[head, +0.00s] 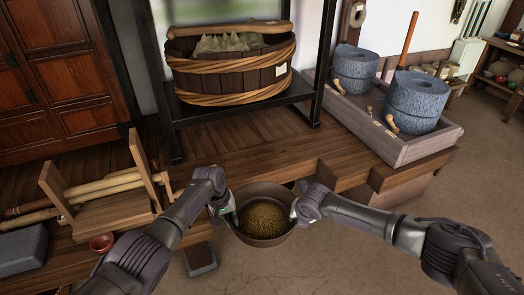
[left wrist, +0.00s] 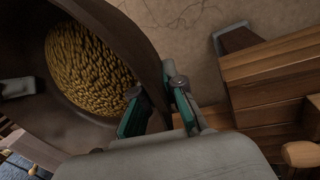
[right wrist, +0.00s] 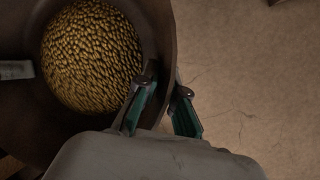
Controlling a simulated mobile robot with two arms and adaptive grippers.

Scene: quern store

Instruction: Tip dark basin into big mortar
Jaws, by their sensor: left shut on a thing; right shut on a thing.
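The dark basin (head: 262,241) hangs between my two grippers at the lower middle of the head view, roughly level. Golden grain (head: 265,218) lies in its bottom. My left gripper (head: 230,211) is shut on the basin's left wall; in the left wrist view the fingers (left wrist: 158,103) straddle the rim. My right gripper (head: 294,211) is shut on the right wall; its fingers (right wrist: 168,101) straddle the rim in the right wrist view. I cannot pick out the big mortar for certain in any view.
A rope-bound wooden tub (head: 230,76) stands on a dark rack behind. Two grey stone querns (head: 416,98) sit in a wooden tray (head: 425,152) at right. A wooden stand (head: 110,212), a small red bowl (head: 102,243) and a grey block (head: 20,250) are at left. Floor at right is bare.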

